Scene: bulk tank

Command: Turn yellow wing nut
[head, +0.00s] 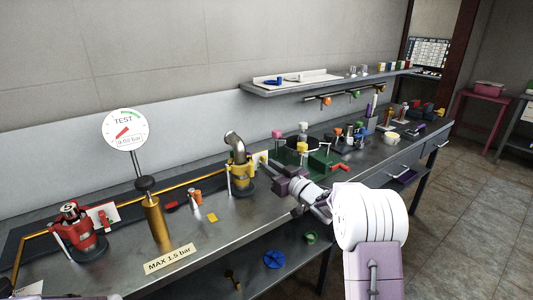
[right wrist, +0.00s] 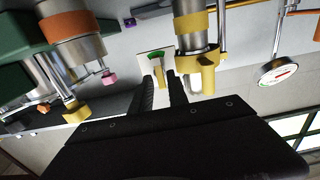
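A small yellow wing nut (right wrist: 157,66) stands in front of a white plate (right wrist: 144,60) with a green arc, in the middle of the right wrist view. In the head view the plate (head: 261,157) shows small, just right of the yellow fitting with a bent steel pipe (head: 239,165). My right gripper (right wrist: 160,76) is open, with its two dark fingers pointing at the plate. The wing nut shows in the gap between the fingertips; I cannot tell whether they touch it. In the head view my right gripper (head: 268,166) partly covers this spot.
A brass cylinder with a black knob (head: 155,215), a red fitting (head: 75,230) and a round TEST gauge (head: 125,129) stand to the left. A green device (head: 318,163) with steel posts is close on the right. A shelf (head: 330,82) hangs above the bench.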

